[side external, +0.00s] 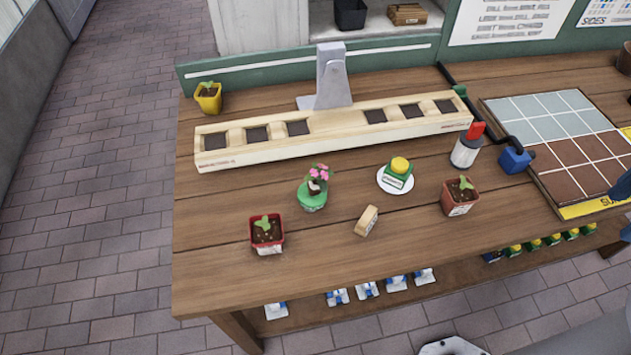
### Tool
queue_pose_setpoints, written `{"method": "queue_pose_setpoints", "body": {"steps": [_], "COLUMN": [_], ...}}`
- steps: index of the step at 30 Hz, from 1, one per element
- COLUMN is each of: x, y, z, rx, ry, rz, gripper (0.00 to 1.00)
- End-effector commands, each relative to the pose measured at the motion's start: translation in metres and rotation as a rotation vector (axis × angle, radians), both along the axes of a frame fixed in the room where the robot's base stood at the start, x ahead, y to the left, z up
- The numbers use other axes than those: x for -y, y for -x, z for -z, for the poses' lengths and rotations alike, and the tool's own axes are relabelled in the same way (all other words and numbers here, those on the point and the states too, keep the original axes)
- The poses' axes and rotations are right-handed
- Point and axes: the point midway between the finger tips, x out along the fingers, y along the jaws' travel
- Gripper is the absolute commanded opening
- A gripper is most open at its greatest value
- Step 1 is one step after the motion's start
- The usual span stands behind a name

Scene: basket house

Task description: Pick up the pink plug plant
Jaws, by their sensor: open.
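The pink plug plant (318,176) has pink blossoms, green leaves and a dark soil plug. It stands upright on a round green base (312,199) with a pale label, left of centre on the wooden bench (215,225). I cannot tell whether the plug sits on the base or in it. My gripper cannot be made out in this view. Dark blue shapes at the right edge are cut off, and I cannot tell what they are.
A long wooden planter (340,128) with soil-filled openings lies behind the plant. Red pots (267,235) (460,196) hold seedlings; a yellow pot (208,97) stands back left. A small wooden block (367,221), white plate (383,185), grey-and-red container (466,150) and tiled board (575,210) are rightward.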

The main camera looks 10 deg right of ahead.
Motion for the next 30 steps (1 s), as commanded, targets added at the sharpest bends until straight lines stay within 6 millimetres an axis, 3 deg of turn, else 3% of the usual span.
{"method": "queue_pose_setpoints", "body": {"steps": [5,8,15,21,25,30], "x": [-0.011,-0.029,-0.096,-0.156,-0.193,-0.237], "y": [-0.020,-0.055,-0.155,-0.215,-0.239,-0.254], "z": [0.002,0.004,0.007,0.012,0.019,0.036], "rx": [0.052,0.141,0.383,0.500,0.524,0.492], "ry": [-0.014,-0.043,-0.168,-0.300,-0.395,-0.526], "rz": [0.004,0.004,-0.060,-0.173,-0.264,-0.390], "gripper": [0.62,0.62,0.62,0.62,0.62,0.62]}}
